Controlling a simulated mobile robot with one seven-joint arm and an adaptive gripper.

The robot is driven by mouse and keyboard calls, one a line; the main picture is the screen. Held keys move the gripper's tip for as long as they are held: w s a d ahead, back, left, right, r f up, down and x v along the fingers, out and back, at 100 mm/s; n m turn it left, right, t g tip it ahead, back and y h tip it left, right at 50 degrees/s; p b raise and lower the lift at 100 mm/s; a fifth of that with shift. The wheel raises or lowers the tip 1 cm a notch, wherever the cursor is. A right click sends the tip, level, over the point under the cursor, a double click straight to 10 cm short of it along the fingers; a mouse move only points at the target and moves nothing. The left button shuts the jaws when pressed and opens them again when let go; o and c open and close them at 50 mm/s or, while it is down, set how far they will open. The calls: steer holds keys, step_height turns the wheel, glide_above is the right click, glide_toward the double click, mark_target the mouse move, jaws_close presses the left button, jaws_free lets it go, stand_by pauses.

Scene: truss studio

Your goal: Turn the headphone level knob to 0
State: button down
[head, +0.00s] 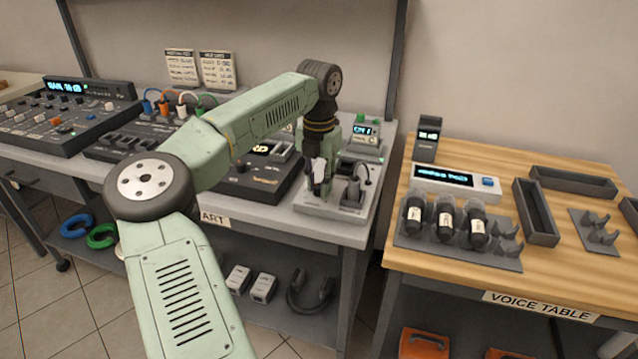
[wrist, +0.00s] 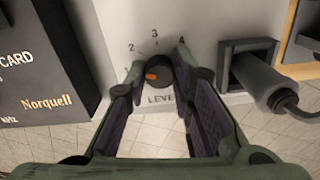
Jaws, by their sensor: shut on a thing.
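The headphone level knob (wrist: 164,82) is a dark round knob on a pale panel, above the partly covered word LEVEL. Its orange mark faces left, roughly toward the 1 beside the left finger. The digits 2, 3 and 4 show around its far side; no 0 is visible. My gripper (wrist: 161,63) is shut on the knob, one finger on each side. In the head view my gripper (head: 318,185) is low over the pale unit (head: 312,205) at the right end of the grey table, and the knob is hidden there.
A dark holder with a plug (wrist: 257,80) stands close to the right of my fingers. A dark box marked Norquell (wrist: 40,75) is to the left.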

mark_target(319, 186)
steer(key=n+b, duration=0.1)
steer(key=n, duration=0.5)
steer(key=n+b, duration=0.1)
steer(key=n, duration=0.5)
steer(key=shift+n, duration=0.4)
stand_by(0.3)
steer(key=c, duration=1.4)
jaws_free()
steer(key=shift+o, duration=0.2)
steer(key=shift+r, duration=0.1)
step_height(319, 186, up, 12)
